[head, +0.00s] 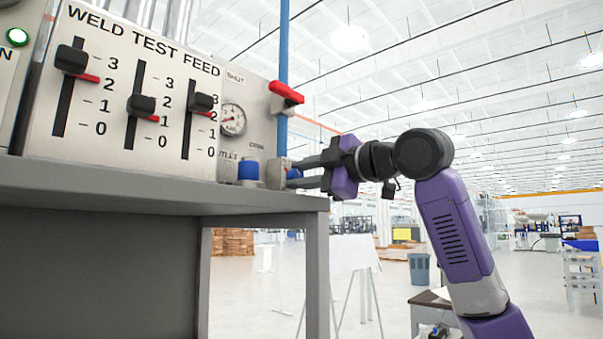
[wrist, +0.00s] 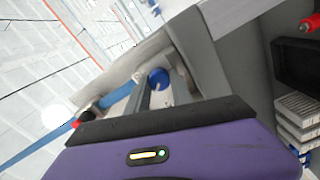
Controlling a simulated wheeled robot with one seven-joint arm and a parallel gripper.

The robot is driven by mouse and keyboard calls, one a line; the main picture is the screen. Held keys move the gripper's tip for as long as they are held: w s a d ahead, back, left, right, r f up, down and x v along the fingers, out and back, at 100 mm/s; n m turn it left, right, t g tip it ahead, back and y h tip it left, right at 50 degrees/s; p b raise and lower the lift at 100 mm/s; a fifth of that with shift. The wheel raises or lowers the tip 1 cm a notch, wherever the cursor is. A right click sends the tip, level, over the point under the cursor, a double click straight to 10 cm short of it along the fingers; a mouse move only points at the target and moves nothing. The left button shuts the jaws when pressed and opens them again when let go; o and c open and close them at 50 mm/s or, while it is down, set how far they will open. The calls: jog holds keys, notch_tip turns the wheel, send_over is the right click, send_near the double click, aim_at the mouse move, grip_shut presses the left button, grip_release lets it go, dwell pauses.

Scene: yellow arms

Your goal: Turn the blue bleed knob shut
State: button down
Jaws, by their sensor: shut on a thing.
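My gripper (head: 289,173) reaches in from the right, past the right end of the panel. Its dark fingers are shut on a small blue knob (head: 294,173). The same blue knob (wrist: 158,78) shows between my two fingertips in the wrist view. The fingers hide part of the knob, and I cannot read its angle. A second, larger blue knob (head: 248,169) stands at the panel's lower right, left of my gripper and apart from it.
The panel (head: 120,110) carries several black sliders, a round gauge (head: 233,119) and a red-handled lever (head: 287,93) on a blue pipe (head: 284,40) just above my gripper. The grey bench (head: 150,188) lies below.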

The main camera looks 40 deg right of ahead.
jog(key=shift+n, duration=0.5)
jog(key=c, duration=1.1)
grip_release()
jog(key=s+b, duration=0.2)
jog(key=s, duration=0.5)
jog(key=shift+s, duration=0.4)
